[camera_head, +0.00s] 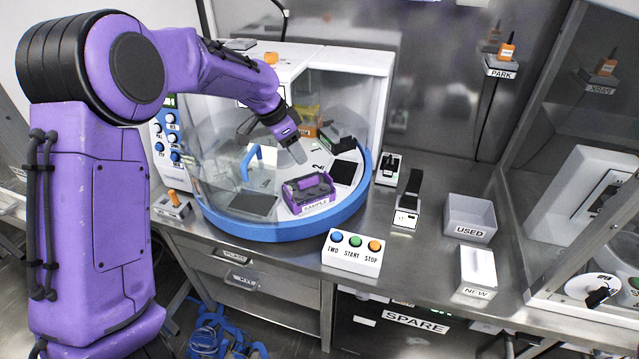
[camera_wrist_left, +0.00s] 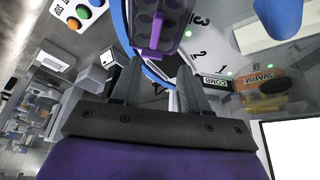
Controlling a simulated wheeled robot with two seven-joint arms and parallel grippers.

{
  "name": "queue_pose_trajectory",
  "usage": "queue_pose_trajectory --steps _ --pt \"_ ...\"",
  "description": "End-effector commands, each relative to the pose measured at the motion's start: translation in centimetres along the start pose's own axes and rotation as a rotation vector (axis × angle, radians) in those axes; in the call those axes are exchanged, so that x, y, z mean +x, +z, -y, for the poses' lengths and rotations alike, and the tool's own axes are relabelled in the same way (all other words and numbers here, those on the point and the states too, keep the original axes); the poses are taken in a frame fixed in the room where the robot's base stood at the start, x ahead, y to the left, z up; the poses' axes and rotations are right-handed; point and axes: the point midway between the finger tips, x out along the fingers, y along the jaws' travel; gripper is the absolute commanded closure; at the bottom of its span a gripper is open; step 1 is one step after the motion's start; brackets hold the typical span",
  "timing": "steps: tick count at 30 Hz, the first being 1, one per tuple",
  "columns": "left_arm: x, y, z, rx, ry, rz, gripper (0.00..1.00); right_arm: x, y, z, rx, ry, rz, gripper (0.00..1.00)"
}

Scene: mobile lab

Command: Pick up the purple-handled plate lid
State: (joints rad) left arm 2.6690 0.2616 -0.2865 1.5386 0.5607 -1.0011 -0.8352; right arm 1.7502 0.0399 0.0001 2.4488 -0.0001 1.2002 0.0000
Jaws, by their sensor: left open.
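A purple rack labelled SAMPLE (camera_head: 312,205) sits on the white turntable inside the round blue-rimmed machine. Grey-black round parts sit in its top. In the left wrist view a purple upright handle (camera_wrist_left: 156,32) stands on the dark rack with round wells (camera_wrist_left: 172,20). I cannot tell whether this handle belongs to a plate lid. My left gripper (camera_head: 297,152) is open and empty, above and behind the rack in the head view. Its two fingers (camera_wrist_left: 158,82) point toward the rack in the wrist view, apart from it. My right gripper is not in view.
The machine's clear curved wall (camera_head: 215,165) and blue rim (camera_head: 290,230) surround the turntable. A black block (camera_head: 335,138) and a blue handle (camera_head: 247,160) stand near the gripper. A button box (camera_head: 352,252), a USED bin (camera_head: 470,218) and a NEW box (camera_head: 478,270) are on the bench.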

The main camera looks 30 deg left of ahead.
Motion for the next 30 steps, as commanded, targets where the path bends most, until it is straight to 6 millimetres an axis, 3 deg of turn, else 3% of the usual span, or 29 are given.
queue_pose_trajectory --steps 18,26,29,30 --pt "9.5 0.3 -0.5 0.002 0.002 0.003 0.55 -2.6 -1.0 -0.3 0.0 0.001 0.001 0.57" --pt "10.2 0.4 -0.5 0.002 0.001 0.0 0.55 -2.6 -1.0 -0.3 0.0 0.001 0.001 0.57" --pt "10.2 0.4 -0.5 0.002 0.001 0.0 0.81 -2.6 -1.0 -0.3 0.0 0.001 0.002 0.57" --pt "10.2 0.4 -0.5 0.002 0.001 0.0 0.94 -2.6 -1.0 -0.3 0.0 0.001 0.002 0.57"
